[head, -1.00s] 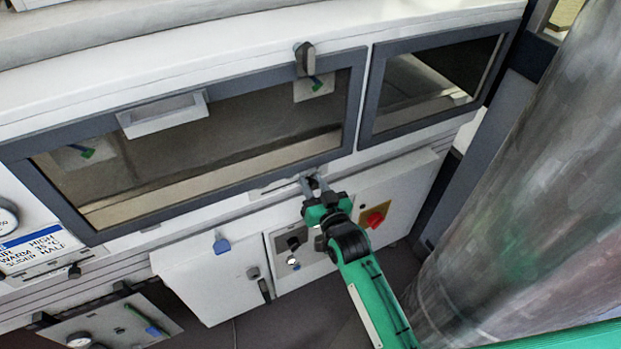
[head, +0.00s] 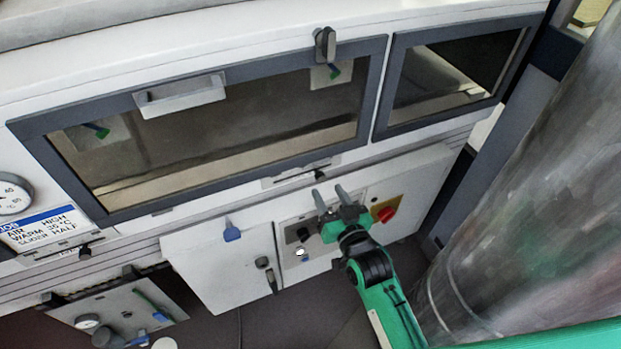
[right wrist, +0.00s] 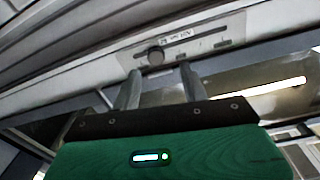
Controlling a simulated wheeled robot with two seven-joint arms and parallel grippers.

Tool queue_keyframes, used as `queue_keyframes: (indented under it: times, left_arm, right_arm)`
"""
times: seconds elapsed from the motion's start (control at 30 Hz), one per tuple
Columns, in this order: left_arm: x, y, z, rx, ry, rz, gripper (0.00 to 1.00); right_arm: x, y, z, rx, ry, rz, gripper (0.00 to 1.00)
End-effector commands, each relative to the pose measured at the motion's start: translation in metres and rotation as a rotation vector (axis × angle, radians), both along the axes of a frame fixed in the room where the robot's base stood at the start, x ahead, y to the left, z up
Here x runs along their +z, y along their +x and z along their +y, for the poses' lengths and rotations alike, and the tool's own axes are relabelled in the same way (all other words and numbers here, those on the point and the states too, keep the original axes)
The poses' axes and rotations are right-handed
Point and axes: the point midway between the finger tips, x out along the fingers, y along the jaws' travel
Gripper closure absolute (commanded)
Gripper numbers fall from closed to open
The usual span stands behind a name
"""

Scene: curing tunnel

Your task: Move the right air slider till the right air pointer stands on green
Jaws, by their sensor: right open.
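The right air slider (head: 320,174) is a small dark knob in a pale slotted plate under the large window. In the right wrist view the knob (right wrist: 155,56) sits toward the left end of its slot. The likely right air pointer (head: 333,72) is on a small pale plate behind the window's upper right; a green mark shows, but the exact pointer position is too small to read. My right gripper (head: 329,192) is open and empty, just below the slider. Its fingers point at the knob, apart from it. My left gripper is not in view.
Another pale plate with a green mark (head: 97,130) shows at the window's left. A second slider knob (head: 85,251) is below the label card (head: 45,230). A red knob (head: 386,214) is right of my gripper. A large grey cylinder (head: 520,200) stands at the right.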

Motion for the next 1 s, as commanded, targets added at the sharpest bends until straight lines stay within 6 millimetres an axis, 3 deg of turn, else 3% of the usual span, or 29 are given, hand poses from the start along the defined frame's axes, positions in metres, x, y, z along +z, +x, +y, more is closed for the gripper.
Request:
queue_keyframes:
  times: [0.1, 0.33, 1.0]
  left_arm:
    - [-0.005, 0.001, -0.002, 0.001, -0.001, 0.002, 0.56]
    - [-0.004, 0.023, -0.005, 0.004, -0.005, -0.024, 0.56]
    - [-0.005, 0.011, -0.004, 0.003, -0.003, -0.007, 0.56]
  right_arm:
    - [-0.002, -0.021, -0.009, -0.005, 0.000, 0.001, 0.56]
    - [0.000, -0.045, -0.020, -0.011, 0.000, 0.000, 0.56]
    - [0.001, -0.051, -0.023, -0.012, -0.001, -0.001, 0.56]
